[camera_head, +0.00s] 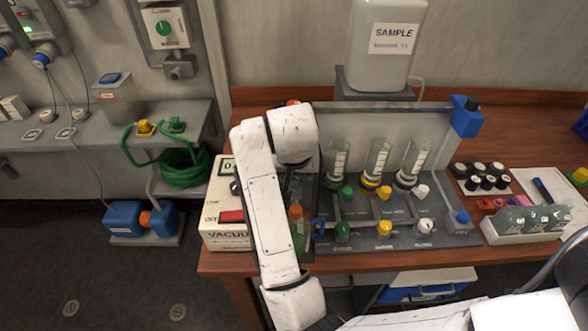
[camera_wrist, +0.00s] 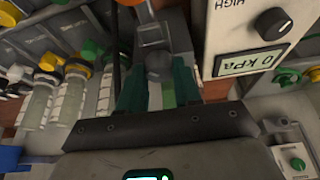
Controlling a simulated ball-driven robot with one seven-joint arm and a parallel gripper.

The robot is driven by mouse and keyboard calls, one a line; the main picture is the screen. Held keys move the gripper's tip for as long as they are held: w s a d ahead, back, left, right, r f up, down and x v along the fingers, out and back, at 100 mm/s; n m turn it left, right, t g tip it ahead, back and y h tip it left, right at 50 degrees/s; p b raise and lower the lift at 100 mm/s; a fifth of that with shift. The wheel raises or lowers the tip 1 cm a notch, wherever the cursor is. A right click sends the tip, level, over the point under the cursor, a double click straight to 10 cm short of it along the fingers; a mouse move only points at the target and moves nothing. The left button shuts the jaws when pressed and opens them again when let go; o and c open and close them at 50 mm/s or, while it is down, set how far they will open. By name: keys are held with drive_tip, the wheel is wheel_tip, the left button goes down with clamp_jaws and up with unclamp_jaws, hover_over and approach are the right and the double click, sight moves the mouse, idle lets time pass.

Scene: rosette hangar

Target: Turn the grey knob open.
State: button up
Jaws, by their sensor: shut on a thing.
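The grey knob (camera_wrist: 157,64) shows in the wrist view, on a dark grey fitting near the top middle. My gripper (camera_wrist: 160,80) reaches it with its dark green fingers on either side, shut on the knob. The finger contact is partly shaded. In the head view my white arm comes down over the left end of the bench apparatus and hides the grey knob and the fingertips. I cannot tell how far the knob is turned.
The vacuum box (camera_head: 225,232) stands close left of my arm; its gauge (camera_wrist: 250,60) reads 0 kPa. The valve panel (camera_head: 375,236) with green, yellow and white knobs is to the right.

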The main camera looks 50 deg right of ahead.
drive_tip(key=n+p, duration=0.1)
drive_tip(key=n+t+p, duration=0.1)
drive_tip(key=n, duration=0.1)
drive_tip(key=n+y+p, duration=0.1)
drive_tip(key=shift+s+d+r+n, duration=0.1)
drive_tip(key=shift+d+r+n, duration=0.05)
drive_tip(key=shift+r+n, duration=0.15)
drive_tip(key=shift+f+n+t+y+p, duration=0.1)
drive_tip(key=shift+n+t+y+p, duration=0.3)
drive_tip(key=shift+n, duration=0.85)
drive_tip(key=shift+f+n+t+y+p, duration=0.1)
drive_tip(key=shift+n+y, duration=0.5)
drive_tip(key=shift+n, duration=0.65)
drive_tip(key=o, duration=0.7)
drive_tip(key=shift+o, duration=0.2)
